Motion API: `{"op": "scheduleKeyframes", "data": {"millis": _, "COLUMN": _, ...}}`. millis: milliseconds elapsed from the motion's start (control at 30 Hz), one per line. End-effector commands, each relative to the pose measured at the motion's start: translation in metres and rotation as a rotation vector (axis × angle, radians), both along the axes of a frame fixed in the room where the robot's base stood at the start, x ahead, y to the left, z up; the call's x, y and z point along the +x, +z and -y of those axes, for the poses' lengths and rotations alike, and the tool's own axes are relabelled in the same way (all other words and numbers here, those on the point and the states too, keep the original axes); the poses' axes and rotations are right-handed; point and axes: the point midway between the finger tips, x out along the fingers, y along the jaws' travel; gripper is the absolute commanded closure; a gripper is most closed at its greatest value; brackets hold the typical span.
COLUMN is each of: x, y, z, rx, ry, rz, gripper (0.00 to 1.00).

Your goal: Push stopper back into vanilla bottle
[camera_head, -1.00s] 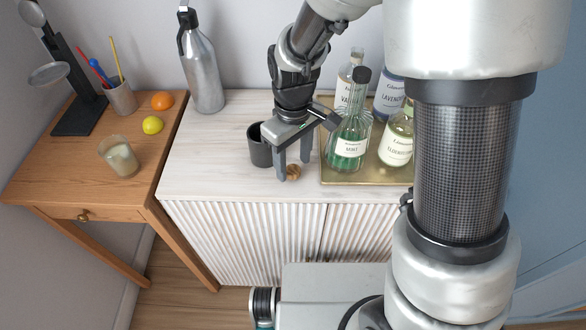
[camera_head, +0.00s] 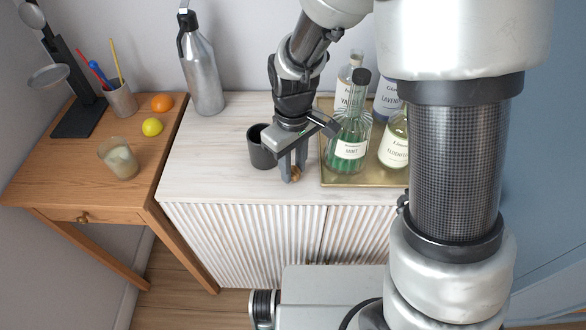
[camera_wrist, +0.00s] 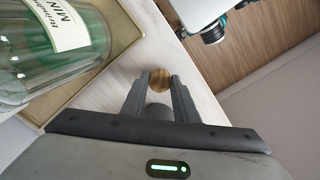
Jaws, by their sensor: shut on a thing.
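The stopper (camera_wrist: 160,78), a small round brown wooden piece, is between my fingertips in the wrist view. In the head view it shows only in part (camera_head: 296,173), at the cabinet top's front edge, left of the tray. My gripper (camera_head: 291,177) points down and is shut on it, low over the pale top. The vanilla bottle (camera_head: 346,98) is clear glass with a white label and stands at the tray's back left. The mint bottle partly hides it. I cannot make out its mouth clearly.
A brass tray (camera_head: 366,180) also holds the green mint bottle (camera_head: 350,150), the lavender bottle (camera_head: 388,97) and the elderflower bottle (camera_head: 394,150). A dark cup (camera_head: 261,150) stands just left of my gripper. A steel bottle (camera_head: 203,75) stands at the back left.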

Motion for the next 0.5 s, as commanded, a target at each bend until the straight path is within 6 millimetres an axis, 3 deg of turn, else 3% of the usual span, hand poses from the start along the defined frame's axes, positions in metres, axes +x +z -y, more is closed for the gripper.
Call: {"op": "scheduleKeyframes", "data": {"millis": 500, "x": 0.002, "y": 0.089, "z": 0.000, "rx": 0.001, "ry": 0.001, "rz": 0.004, "gripper": 0.94}}
